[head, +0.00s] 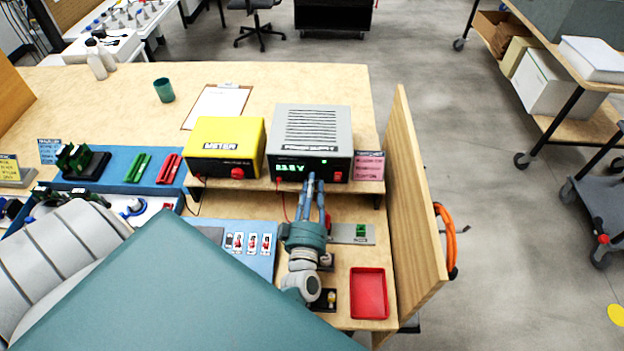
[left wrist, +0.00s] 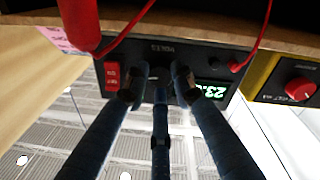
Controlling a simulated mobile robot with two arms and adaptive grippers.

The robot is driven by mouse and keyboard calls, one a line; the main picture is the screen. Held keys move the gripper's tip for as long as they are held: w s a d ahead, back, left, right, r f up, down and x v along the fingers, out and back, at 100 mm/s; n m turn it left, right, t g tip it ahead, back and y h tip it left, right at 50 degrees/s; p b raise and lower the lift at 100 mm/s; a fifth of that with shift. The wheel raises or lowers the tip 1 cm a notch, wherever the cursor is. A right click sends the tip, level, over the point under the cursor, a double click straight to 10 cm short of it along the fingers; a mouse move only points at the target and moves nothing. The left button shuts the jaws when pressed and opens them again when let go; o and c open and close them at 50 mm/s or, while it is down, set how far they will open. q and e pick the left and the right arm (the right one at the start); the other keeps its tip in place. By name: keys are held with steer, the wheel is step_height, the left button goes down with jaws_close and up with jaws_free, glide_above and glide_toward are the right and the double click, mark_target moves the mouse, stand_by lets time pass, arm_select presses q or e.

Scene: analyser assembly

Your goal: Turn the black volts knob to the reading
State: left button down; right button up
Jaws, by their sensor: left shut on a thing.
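The grey power supply (head: 310,130) stands on the raised shelf of the bench, its black front panel facing me. A lit green display (head: 289,168) is on that panel; its digits are too blurred to read surely, and the display is partly covered by a finger in the left wrist view (left wrist: 214,92). My left gripper (head: 314,181) reaches up to the panel. In the left wrist view its three fingers (left wrist: 160,78) close around the black volts knob just below the VOLTS lettering (left wrist: 160,48). The knob itself is mostly hidden by the fingers. My right gripper is not in view.
A yellow meter (head: 225,140) stands left of the supply. A pink card (head: 369,166) and red switch (head: 337,177) are at its right. Red leads (left wrist: 255,40) hang near the fingers. A red tray (head: 369,293) and wooden side panel (head: 415,190) lie to the right.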

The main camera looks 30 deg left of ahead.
arm_select(q)
steer(key=c, duration=1.5)
jaws_free()
steer(key=shift+d+f, duration=0.15)
steer(key=shift+o, duration=0.3)
steer(key=shift+w, duration=0.1)
steer(key=v, duration=0.7)
steer(key=shift+s, duration=0.25)
steer(key=shift+d, duration=0.1)
